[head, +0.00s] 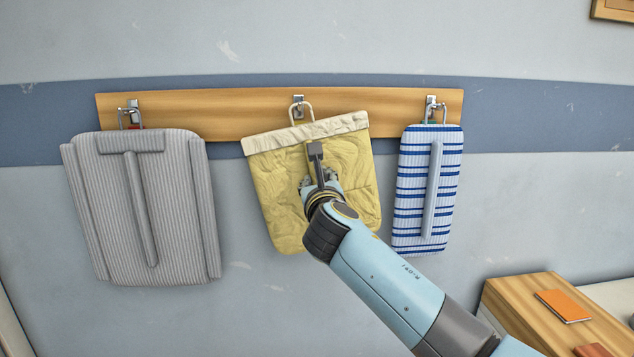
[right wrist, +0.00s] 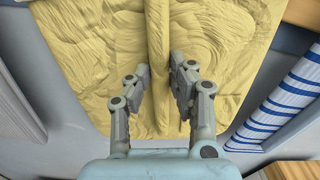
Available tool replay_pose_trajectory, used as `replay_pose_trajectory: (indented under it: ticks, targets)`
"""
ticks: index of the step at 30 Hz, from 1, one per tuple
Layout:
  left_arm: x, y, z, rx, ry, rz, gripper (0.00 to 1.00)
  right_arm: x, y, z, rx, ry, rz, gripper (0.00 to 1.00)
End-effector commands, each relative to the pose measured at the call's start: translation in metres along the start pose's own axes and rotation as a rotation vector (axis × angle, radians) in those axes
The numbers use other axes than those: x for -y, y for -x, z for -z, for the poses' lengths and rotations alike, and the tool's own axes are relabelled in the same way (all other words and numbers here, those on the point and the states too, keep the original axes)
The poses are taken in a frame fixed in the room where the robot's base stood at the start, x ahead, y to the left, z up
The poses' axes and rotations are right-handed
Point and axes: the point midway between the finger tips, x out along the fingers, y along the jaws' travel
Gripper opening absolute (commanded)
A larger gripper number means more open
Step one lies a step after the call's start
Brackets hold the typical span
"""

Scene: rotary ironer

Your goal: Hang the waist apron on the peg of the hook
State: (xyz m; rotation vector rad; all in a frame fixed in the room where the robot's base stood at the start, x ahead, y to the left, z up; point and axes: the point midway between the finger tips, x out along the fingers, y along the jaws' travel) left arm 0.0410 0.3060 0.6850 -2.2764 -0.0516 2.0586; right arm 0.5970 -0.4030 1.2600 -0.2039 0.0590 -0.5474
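The yellow waist apron (head: 275,190) has a pale band along its top and a wire-like loop (head: 301,112) above it. It is tilted in front of the wall, its right side higher. The loop overlaps the middle hook (head: 298,100); I cannot tell whether it is around the peg or in front of it. My right gripper (head: 320,180) is at the apron's front, covering part of it. In the right wrist view, the gripper's fingers (right wrist: 161,85) are closed on both sides of the apron's upright ridge (right wrist: 160,35). My left gripper is not in view.
A wooden rail (head: 235,115) carries the hooks. A grey striped apron (head: 180,220) hangs at the left, and a blue-and-white striped one (head: 412,190) hangs close at the right. A wooden cabinet (head: 515,290) with an orange book (head: 563,306) stands at the lower right.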

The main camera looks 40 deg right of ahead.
Motion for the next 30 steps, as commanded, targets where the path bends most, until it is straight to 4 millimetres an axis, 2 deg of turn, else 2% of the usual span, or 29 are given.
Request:
replay_pose_trajectory:
  ticks: [1, 6, 17, 21, 30]
  targets:
    - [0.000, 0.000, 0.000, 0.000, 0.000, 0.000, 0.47, 0.000, 0.000, -0.001, 0.001, 0.000, 0.000, 0.26]
    - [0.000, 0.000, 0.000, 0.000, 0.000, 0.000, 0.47, 0.000, 0.000, 0.000, 0.001, 0.000, 0.000, 0.47]
    - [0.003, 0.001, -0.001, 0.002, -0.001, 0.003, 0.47, 0.001, 0.003, -0.005, 0.000, -0.002, 0.000, 0.47]
    - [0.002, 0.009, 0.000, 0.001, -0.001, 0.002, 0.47, 0.004, 0.016, -0.019, -0.001, -0.003, -0.001, 0.47]
    - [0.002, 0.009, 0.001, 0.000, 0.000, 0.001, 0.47, 0.004, 0.071, -0.020, -0.002, -0.003, -0.001, 0.47]
